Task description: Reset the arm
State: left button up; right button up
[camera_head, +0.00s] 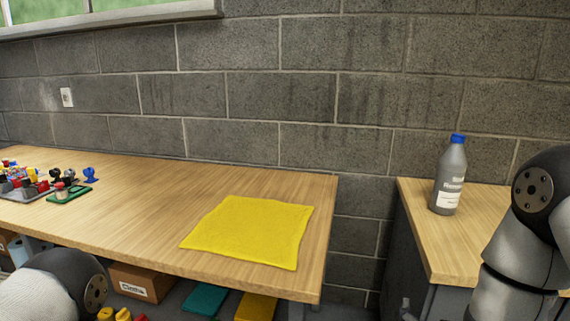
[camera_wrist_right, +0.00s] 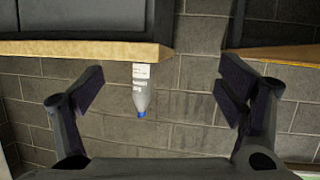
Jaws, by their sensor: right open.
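My right gripper (camera_wrist_right: 162,88) shows in the right wrist view with its two dark fingers spread wide and nothing held between them. That view is upside down. A grey bottle with a blue cap (camera_wrist_right: 141,90) appears beyond the fingers, apart from them. In the head view the same bottle (camera_head: 450,180) stands upright on the right wooden counter. My right arm (camera_head: 530,240) is bent at the right edge, near the bottle, and its gripper is outside the head view. My left arm (camera_head: 65,285) shows only a rounded joint at the lower left. My left gripper is out of view.
A yellow cloth (camera_head: 247,230) lies flat at the right end of the wooden table (camera_head: 150,215). Several coloured pads and holders (camera_head: 30,180) stand at its left. A gap separates table and right counter (camera_head: 425,215). A cardboard box (camera_head: 140,282) is below. A block wall stands behind.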

jog(key=s+a+f+n+g+y, duration=0.3)
jog(key=s+f+g, duration=0.5)
jog(key=s+f, duration=0.8)
jog(key=s+a+f+g+y, duration=0.1)
jog(key=s+g, duration=0.2)
jog(key=s, duration=0.8)
jog(key=s+a+f+g+y, duration=0.1)
jog(key=s+g, duration=0.3)
jog(key=s, duration=0.6)
jog(key=shift+s+a+f+n+y, duration=0.2)
jog(key=shift+s+a+n+y, duration=0.1)
jog(key=shift+s, duration=0.1)
